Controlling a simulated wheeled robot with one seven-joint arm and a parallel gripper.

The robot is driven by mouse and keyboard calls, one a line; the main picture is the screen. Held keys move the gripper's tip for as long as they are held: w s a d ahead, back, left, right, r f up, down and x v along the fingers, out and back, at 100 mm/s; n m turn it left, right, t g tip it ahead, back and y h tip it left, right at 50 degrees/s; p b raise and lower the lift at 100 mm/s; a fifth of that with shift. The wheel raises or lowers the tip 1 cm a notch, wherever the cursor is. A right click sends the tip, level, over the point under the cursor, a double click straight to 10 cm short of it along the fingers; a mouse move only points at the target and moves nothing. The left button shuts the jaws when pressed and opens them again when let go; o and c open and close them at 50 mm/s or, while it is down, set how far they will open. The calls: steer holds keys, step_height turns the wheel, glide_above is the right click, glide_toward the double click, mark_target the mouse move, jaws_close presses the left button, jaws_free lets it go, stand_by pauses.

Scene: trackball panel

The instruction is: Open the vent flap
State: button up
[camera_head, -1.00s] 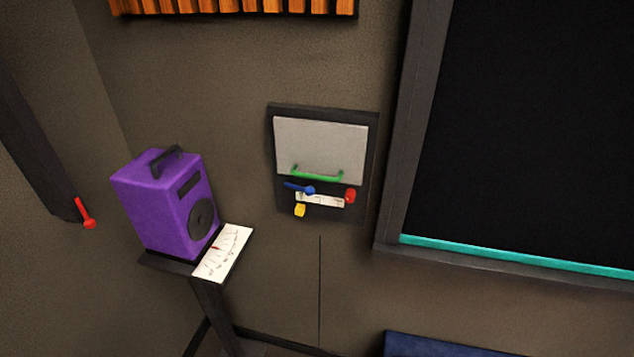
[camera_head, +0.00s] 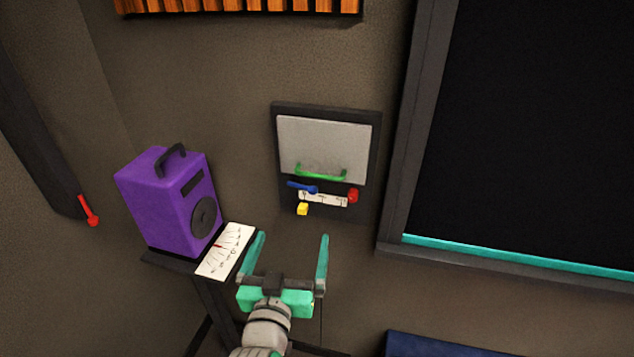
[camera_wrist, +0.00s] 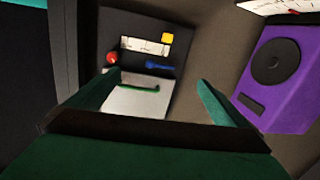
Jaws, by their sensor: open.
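The vent flap (camera_head: 320,146) is a light grey plate in a dark wall panel (camera_head: 370,165), with a green bar handle (camera_head: 320,174) along its lower edge. It looks closed, lying flat in the panel. In the wrist view the flap (camera_wrist: 132,102) and green handle (camera_wrist: 138,88) appear upside down, between the fingers. My gripper (camera_head: 292,238) is open and empty, below and in front of the panel, apart from the handle. It also shows in the wrist view (camera_wrist: 158,84).
Below the flap are a blue lever (camera_head: 302,187), a red knob (camera_head: 352,195) and a yellow block (camera_head: 302,209). A purple speaker (camera_head: 165,200) stands left on a small stand beside a white dial card (camera_head: 225,250). A dark framed screen (camera_head: 530,130) is at right.

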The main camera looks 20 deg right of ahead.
mark_target(319, 177)
steer(key=d+r+m+h, duration=0.2)
steer(key=d+r, duration=0.1)
steer(key=r, duration=0.5)
steer(key=x, duration=1.1)
steer(key=shift+w+f+g, duration=0.15)
steer(key=shift+f+g, duration=0.15)
steer(key=shift+f, duration=0.05)
steer(key=shift+c, duration=0.3)
steer(key=c, duration=1.1)
